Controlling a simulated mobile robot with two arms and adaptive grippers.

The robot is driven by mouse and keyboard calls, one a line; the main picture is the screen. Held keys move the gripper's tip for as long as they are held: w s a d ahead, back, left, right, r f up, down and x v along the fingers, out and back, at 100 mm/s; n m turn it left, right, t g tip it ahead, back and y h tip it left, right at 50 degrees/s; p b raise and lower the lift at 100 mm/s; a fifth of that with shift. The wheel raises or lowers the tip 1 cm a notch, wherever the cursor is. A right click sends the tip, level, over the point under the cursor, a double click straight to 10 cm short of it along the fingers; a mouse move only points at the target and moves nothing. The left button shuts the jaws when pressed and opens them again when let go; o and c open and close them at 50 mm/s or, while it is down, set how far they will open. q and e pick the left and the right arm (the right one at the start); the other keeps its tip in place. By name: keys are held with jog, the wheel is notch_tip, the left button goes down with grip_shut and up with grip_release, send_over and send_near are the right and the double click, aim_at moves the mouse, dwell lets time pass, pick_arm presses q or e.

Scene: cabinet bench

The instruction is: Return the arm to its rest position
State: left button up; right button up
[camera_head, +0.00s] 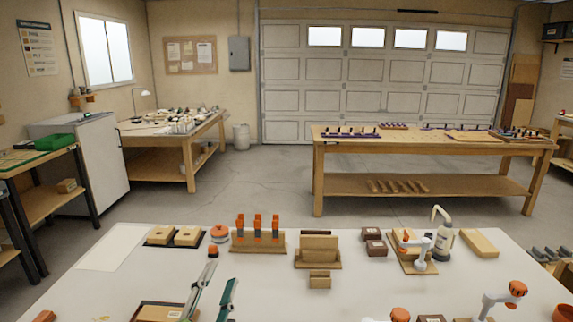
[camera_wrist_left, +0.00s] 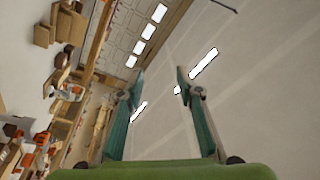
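My left gripper (camera_head: 223,274) comes up from the bottom edge of the head view, left of centre, above the near part of the white bench. Its two teal fingers stand apart with nothing between them. In the left wrist view the gripper (camera_wrist_left: 160,82) also shows open and empty. That view is turned on its side and looks past the fingers at the ceiling and the garage door. My right gripper is not in view.
The white bench (camera_head: 275,295) holds a rack with orange-topped tools (camera_head: 258,241), a wooden holder (camera_head: 318,250), a dark-based tray with blocks (camera_head: 175,236), a bottle (camera_head: 443,238) and small white-and-orange arms (camera_head: 505,297). A white sheet (camera_head: 112,247) lies at the left.

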pick_arm(q)
jog(key=s+a+f+n+g+y, duration=0.2)
jog(key=a+f+n, duration=0.1)
jog(key=f, duration=0.3)
jog(key=s+a+f+n+g+y, duration=0.1)
jog(key=s+a+f+n+g, duration=0.15)
jog(key=f, duration=0.35)
jog(key=s+a+f+n+g, duration=0.1)
jog(key=s+f+n+g, duration=0.1)
jog(key=s+f+g, duration=0.65)
jog(key=s+a+f+n+g, duration=0.1)
jog(key=s+f+n+g, duration=0.2)
jog(key=s+f, duration=0.95)
jog(key=s+f+g, duration=0.1)
jog(key=s+f, duration=0.1)
jog(key=f, duration=0.8)
jog(key=s+f, duration=0.2)
jog(key=f, duration=0.9)
jog(key=s+a+f+g, duration=0.1)
jog(key=s+a+f, duration=0.1)
jog(key=s+f, duration=1.5)
jog(key=shift+s+a+f+g, duration=0.3)
jog(key=shift+s+a+f, duration=0.1)
jog(key=shift+f, duration=0.1)
